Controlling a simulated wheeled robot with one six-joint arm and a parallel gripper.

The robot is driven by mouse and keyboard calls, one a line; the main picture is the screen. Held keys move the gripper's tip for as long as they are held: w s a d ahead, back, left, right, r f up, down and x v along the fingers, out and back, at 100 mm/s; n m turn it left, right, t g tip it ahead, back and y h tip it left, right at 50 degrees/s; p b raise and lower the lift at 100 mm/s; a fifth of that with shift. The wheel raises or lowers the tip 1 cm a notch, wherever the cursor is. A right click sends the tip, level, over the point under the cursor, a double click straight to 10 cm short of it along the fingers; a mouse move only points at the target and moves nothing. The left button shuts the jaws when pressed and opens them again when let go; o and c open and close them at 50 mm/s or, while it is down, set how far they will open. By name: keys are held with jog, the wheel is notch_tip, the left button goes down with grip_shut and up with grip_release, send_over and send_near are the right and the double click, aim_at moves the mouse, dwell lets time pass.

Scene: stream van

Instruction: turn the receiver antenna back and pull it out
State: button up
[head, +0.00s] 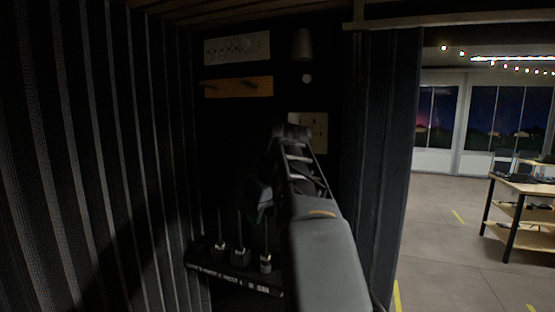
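Several thin dark antennas stand upright at lower left of centre in the head view. The left one (219,228), the middle one (238,233) and the right one (266,246) each rise from a small block with a pale fitting. They stand on or behind a long dark unit (225,276) with pale marks on its front, seemingly the receiver; I cannot tell which antenna is the task's. My gripper (259,211) hangs dark at the far end of my arm, above the right antenna in the picture. Its fingers are too dark to read, and contact with an antenna cannot be told.
My arm hides much of the area right of the antennas. A ribbed dark wall (90,150) fills the left. A white panel (237,48) and a wooden peg rail (238,87) hang above. A dark ribbed partition (390,150) stands at right; beyond are open floor and a workbench (524,187).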

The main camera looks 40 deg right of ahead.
jog(key=s+d+r+p, duration=0.1)
jog(key=d+r+p, duration=0.15)
jog(key=r, duration=0.35)
send_over(264, 252)
jog(key=shift+n, duration=0.3)
jog(key=f, duration=1.2)
jog(key=shift+w+d+f+b, duration=0.2)
jog(key=shift+w+d+b, duration=0.05)
jog(key=shift+w+b, duration=0.1)
grip_shut()
